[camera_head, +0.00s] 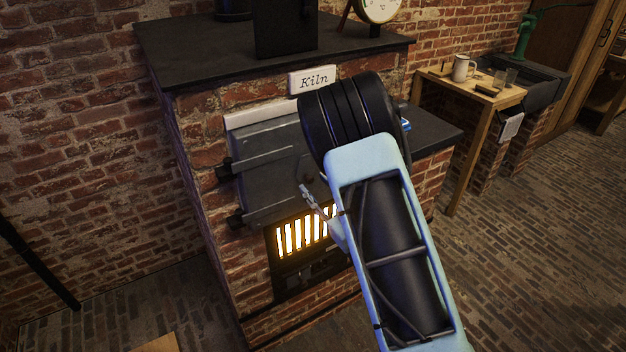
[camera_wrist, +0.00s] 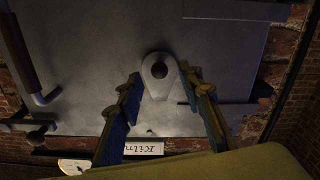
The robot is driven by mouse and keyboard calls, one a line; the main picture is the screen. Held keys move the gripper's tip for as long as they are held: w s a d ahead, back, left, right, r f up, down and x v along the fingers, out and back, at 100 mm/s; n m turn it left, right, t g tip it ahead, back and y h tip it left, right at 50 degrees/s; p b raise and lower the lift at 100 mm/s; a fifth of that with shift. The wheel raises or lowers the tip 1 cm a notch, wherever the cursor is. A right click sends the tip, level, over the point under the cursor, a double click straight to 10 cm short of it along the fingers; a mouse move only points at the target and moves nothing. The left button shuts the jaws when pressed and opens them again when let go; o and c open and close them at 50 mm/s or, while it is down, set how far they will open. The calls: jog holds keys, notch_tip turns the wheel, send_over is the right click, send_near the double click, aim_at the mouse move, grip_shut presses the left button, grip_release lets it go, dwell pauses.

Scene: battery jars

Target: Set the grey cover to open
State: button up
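The grey cover (camera_wrist: 158,88) is a small teardrop-shaped plate with a dark round spot, on the flat face of the grey kiln door (camera_wrist: 95,60). The door also shows in the head view (camera_head: 262,178), where my arm hides its right part; I cannot make out the cover clearly there. In the wrist view my gripper (camera_wrist: 162,75) has its two fingers apart, one on each side of the cover. The fingertips are close to its edges; I cannot tell whether they touch. Whether the cover is open or shut is unclear.
The door has hinge straps (camera_head: 275,163) on its left. Below it a barred grate (camera_head: 305,234) glows. A "Kiln" sign (camera_head: 313,81) is above, under the dark top slab (camera_head: 200,50). A wooden table (camera_head: 470,88) with a mug (camera_head: 460,68) stands right.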

aim_at(308, 172)
jog(key=shift+x, duration=1.2)
grip_shut()
